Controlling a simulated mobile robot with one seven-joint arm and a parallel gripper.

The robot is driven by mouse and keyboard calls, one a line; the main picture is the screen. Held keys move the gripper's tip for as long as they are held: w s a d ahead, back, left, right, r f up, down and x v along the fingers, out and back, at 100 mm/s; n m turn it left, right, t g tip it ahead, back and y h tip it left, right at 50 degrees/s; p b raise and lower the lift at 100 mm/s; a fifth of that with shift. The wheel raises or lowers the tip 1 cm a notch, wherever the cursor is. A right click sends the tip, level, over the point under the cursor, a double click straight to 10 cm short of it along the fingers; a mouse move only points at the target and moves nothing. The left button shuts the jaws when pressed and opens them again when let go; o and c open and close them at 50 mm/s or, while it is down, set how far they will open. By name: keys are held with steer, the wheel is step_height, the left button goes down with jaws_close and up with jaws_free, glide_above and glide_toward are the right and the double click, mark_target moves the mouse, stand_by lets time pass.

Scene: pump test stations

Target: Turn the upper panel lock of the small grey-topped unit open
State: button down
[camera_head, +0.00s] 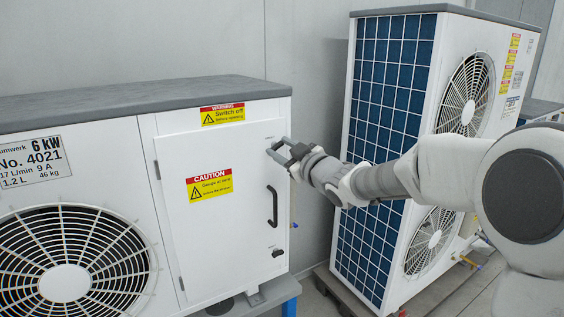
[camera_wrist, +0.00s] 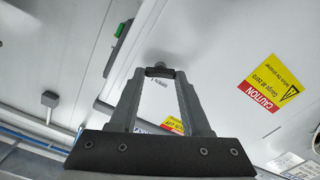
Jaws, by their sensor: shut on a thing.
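The small grey-topped unit (camera_head: 145,97) stands at the left, with a white front panel (camera_head: 222,155) that looks shut. My gripper (camera_head: 279,153) reaches in from the right to the panel's upper right corner. In the wrist view my gripper's fingertips (camera_wrist: 160,74) are closed around a small dark piece, the upper panel lock (camera_wrist: 158,71). My fingers hide most of the lock, so I cannot tell its turn angle. A lower dark lock (camera_head: 278,252) sits near the panel's bottom right corner.
A black handle (camera_head: 272,206) stands out from the panel below my gripper. A tall unit with a blue finned side (camera_head: 385,110) stands close behind my arm at the right. A fan grille (camera_head: 70,265) fills the small unit's left front.

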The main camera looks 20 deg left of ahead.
steer(key=n+b, duration=0.5)
steer(key=n, duration=0.1)
steer(key=shift+s+f+b, duration=0.1)
steer(key=shift+f+b, duration=0.15)
steer(key=shift+b, duration=0.15)
steer(key=n+b, duration=0.3)
steer(key=n, duration=0.2)
steer(key=shift+r, duration=0.1)
steer(key=shift+n, duration=0.4)
steer(key=shift+c, duration=1.8)
jaws_free()
steer(key=p+v, duration=0.1)
steer(key=v, duration=1.6)
steer(key=shift+p, duration=0.35)
